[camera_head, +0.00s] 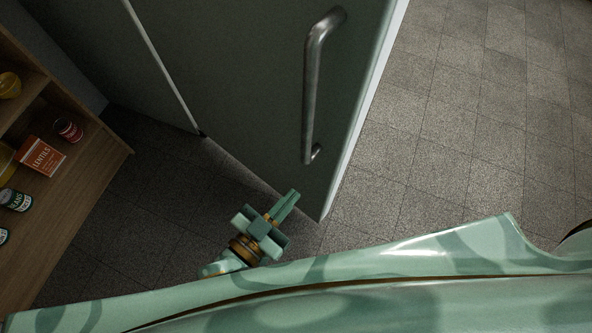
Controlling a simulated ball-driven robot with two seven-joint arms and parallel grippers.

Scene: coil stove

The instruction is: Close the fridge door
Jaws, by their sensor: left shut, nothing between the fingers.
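The fridge door (255,75) is a dark grey-green panel, standing ajar, with its pale edge facing the open floor on the right. A metal bar handle (312,95) is fixed upright near that edge. My left gripper (292,197) is shut and empty, in front of the door's lower part, below and left of the handle's lower end. I cannot tell whether its fingertips touch the door. My right gripper is out of view. The inside of the fridge is hidden.
A wooden shelf (75,205) at the left holds a red box labelled lentils (41,156), a red can (68,129) and several other goods. The tiled floor (460,120) right of the door is clear. My own body fills the bottom.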

